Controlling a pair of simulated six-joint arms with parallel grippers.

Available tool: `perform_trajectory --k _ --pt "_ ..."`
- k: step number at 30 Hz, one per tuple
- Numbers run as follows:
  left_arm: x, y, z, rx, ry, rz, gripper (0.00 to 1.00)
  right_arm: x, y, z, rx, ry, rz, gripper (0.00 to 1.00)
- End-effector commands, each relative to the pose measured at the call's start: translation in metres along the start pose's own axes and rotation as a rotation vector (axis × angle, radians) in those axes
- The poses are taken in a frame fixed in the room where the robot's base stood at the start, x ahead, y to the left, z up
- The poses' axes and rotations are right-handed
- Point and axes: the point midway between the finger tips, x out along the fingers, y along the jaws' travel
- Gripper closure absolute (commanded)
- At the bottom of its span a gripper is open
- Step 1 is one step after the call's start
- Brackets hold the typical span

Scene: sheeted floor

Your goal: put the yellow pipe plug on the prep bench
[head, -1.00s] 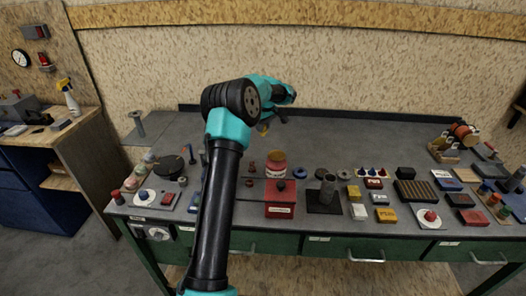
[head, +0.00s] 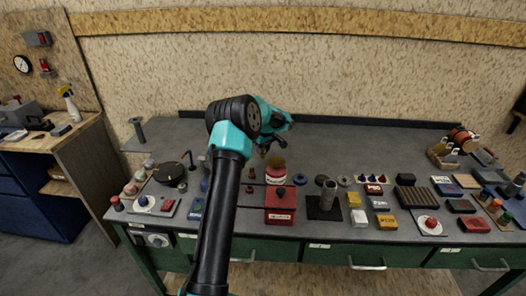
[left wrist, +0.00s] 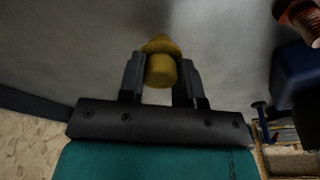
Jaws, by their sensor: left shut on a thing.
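The yellow pipe plug (left wrist: 161,66) is between the two dark fingers of my left gripper (left wrist: 160,78) in the left wrist view, and the fingers are shut on it. Grey surface shows behind it. In the head view the plug (head: 264,152) is a small dark-yellow shape below my left gripper (head: 267,142), over the grey top of the long bench (head: 360,146). The plug looks held above that top; the exact height is hard to tell. Which bench is the prep bench is not marked. My right gripper is not in view.
A red-and-yellow tub (head: 276,172) and a red box (head: 280,205) stand just in front of the plug. Many small blocks and tools fill the bench's front strip. Its back middle is clear. A wood-topped side bench (head: 62,135) with a spray bottle (head: 70,104) stands at the left.

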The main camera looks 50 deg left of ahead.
Motion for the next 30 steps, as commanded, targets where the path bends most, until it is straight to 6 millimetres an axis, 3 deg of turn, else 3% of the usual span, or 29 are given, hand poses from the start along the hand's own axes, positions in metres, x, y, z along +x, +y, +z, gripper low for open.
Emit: perform_trajectory --k 3,15,16,24,30 --pt "0.0093 0.0 0.0017 0.0 0.0 0.001 0.97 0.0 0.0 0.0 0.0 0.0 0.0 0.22" --pt "0.0126 0.0002 0.0023 0.0 0.0 0.001 0.97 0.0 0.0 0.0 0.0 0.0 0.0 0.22" --pt "0.0128 0.0002 0.0023 0.0 0.0 0.001 0.67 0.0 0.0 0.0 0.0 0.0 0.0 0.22" --pt "0.0125 0.0002 0.0022 0.0 0.0 0.001 0.43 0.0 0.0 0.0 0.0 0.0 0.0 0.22" --pt "0.0123 0.0003 0.0022 0.0 0.0 0.001 0.43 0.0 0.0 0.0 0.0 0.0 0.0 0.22"
